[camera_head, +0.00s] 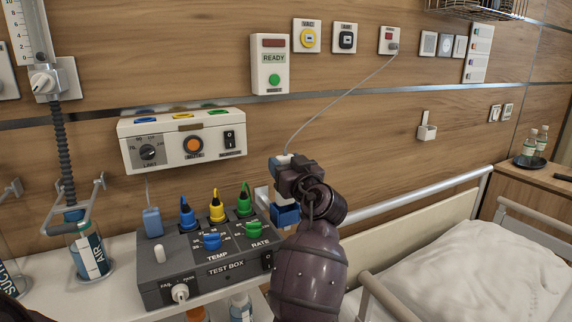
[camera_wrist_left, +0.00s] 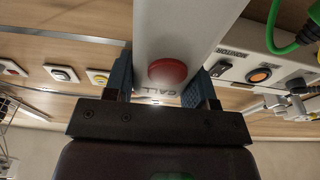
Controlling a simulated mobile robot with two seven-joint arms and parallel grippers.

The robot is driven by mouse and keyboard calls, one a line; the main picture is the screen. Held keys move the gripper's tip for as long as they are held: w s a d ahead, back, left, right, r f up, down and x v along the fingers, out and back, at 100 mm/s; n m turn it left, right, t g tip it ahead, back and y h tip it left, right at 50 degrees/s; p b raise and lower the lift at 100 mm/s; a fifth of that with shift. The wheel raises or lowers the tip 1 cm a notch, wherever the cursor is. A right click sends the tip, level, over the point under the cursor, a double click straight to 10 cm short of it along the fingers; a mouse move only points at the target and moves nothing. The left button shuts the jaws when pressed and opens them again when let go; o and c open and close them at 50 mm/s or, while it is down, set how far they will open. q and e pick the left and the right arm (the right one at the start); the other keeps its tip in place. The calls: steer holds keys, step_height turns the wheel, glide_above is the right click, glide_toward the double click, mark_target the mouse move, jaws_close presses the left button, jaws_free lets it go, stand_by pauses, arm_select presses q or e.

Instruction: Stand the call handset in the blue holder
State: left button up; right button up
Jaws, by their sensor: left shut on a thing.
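My left gripper (camera_head: 286,164) is shut on the call handset and holds it above the blue holder (camera_head: 286,215). In the left wrist view the handset (camera_wrist_left: 185,30) is a pale grey body with a red button and the word CALL, between the two blue finger pads. In the head view the handset is mostly hidden behind the gripper; its thin grey cord rises to a wall socket (camera_head: 389,41). The holder is a small open blue box at the wall, just right of the test box, partly covered by my arm. My right gripper is out of view.
The grey test box (camera_head: 225,268) with coloured plugs and knobs stands close left of the holder. A white control unit (camera_head: 183,141) hangs above it. A bed with a rail (camera_head: 420,198) lies to the right. A white wall holder (camera_head: 427,131) is farther right.

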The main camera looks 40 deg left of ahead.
arm_select(q)
steer(key=shift+f+b, duration=0.65)
steer(key=shift+f, duration=0.6)
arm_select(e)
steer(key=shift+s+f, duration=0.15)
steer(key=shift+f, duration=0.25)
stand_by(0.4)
